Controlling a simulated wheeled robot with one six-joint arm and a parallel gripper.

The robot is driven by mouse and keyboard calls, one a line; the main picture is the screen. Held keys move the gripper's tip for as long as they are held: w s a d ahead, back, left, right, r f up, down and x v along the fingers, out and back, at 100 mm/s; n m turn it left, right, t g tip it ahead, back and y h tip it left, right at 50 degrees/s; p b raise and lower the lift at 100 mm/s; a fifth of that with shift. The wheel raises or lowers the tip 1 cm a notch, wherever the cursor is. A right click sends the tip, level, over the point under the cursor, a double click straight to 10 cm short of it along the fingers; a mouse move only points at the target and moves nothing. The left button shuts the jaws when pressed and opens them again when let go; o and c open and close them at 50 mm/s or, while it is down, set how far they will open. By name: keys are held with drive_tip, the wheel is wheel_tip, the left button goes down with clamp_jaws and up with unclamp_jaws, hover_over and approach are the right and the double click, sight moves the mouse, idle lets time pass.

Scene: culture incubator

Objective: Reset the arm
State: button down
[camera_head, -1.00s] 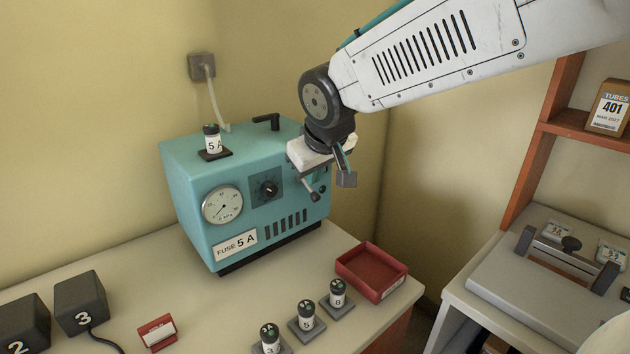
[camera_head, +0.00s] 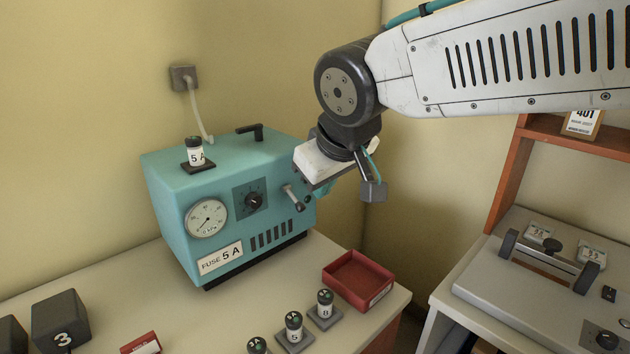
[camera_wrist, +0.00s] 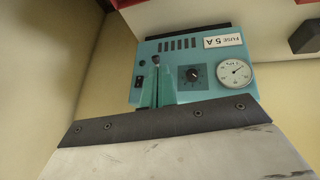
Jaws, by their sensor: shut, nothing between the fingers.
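My arm reaches in from the upper right in the head view. My gripper (camera_head: 326,187) hangs in front of the right end of the teal incubator (camera_head: 175,220), with its white body mostly hiding the fingers. In the wrist view, my gripper (camera_wrist: 157,78) shows as narrow teal fingers, shut and empty, seen against the incubator (camera_wrist: 210,85). A small lever (camera_head: 292,196) sticks out of the incubator front, left of my gripper. I cannot tell the exact gap between the fingers and the incubator.
A 5 A fuse (camera_head: 195,153) stands on the incubator, near a black handle (camera_head: 252,131). A red tray (camera_head: 357,279) and several fuses in holders, one marked 5 (camera_head: 294,327), sit on the bench. A grey device (camera_head: 540,285) stands at right. The bench front is open.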

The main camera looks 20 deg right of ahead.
drive_tip(key=s+d+f+m+g, duration=0.2)
drive_tip(key=s+d+f, duration=0.1)
drive_tip(key=s, duration=0.5)
drive_tip(key=s+d+f+m+g, duration=0.1)
drive_tip(key=s+d+f+g, duration=0.2)
drive_tip(key=s, duration=0.6)
drive_tip(key=shift+d+f+m, duration=0.4)
drive_tip(key=shift+d, duration=0.35)
